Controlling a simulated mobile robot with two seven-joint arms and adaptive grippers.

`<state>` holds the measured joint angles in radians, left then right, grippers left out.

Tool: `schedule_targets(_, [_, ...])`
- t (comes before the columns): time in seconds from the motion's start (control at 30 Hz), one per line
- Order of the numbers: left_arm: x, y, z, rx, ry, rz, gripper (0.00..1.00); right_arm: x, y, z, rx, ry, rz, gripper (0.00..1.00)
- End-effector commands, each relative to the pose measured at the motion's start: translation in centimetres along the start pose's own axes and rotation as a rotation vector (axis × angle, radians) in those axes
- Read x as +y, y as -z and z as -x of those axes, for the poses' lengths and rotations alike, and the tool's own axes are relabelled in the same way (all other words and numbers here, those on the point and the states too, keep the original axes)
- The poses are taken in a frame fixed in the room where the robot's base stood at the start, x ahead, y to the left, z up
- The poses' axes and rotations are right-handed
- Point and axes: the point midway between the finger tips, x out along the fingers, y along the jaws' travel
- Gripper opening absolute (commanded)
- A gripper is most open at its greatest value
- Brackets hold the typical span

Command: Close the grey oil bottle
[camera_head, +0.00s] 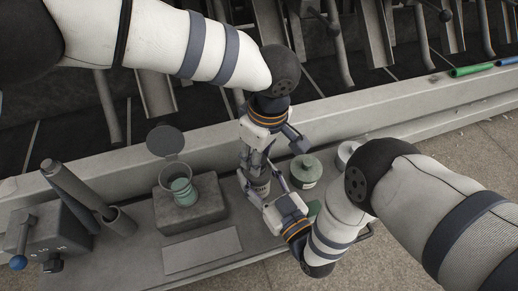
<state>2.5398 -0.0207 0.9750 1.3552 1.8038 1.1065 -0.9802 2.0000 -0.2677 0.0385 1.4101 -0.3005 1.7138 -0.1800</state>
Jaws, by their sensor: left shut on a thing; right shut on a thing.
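The grey oil bottle (259,184) is upright at the front of the grey bench, between my two grippers and mostly hidden by them. My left gripper (257,168) comes down from above and is shut at the top of the bottle, on what looks like its cap. The cap itself is hidden by the fingers, so I cannot tell how it sits on the neck. My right gripper (258,191) reaches in from the right, low down, and is shut on the bottle's body.
A green-grey bottle (306,170) and a pale round container (347,152) stand just right of my grippers. To the left are a stone block (190,212) with a small green jar (184,191), a flat plate (202,250), tubes (75,190) and a box with a blue knob (45,230).

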Motion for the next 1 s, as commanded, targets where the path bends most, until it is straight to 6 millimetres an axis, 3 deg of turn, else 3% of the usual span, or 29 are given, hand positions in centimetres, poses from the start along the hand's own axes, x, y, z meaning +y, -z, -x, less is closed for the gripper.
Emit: schedule_targets(1.0, [0.0, -0.1, -1.1, 0.000, 0.000, -0.002, 0.25, 0.0, 0.0, 0.0, -0.001, 0.000, 0.000, 0.00])
